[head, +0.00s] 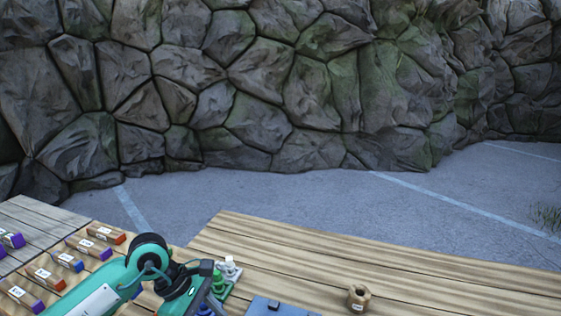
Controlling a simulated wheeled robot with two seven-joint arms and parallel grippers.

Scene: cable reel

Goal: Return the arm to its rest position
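My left arm, teal with a black joint, comes in from the lower left. Its gripper (208,287) is low in the picture, over or beside a row of small coloured pieces on the wooden table (420,280). The gripper's fingertips are not clear, so I cannot tell whether it is open or shut. A green piece (218,281) and a white piece (231,268) stand close beside it; I cannot tell whether it touches them. A blue piece (205,311) shows partly below. My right arm and gripper are not in view. No cable reel is recognisable.
A brown, labelled, nut-like piece (358,298) stands on the table. A blue-grey box (268,306) is cut off by the bottom edge. Several labelled wooden blocks with coloured ends, one red-ended (106,234), lie at left. The table's right side is clear. A stone wall (280,90) stands behind.

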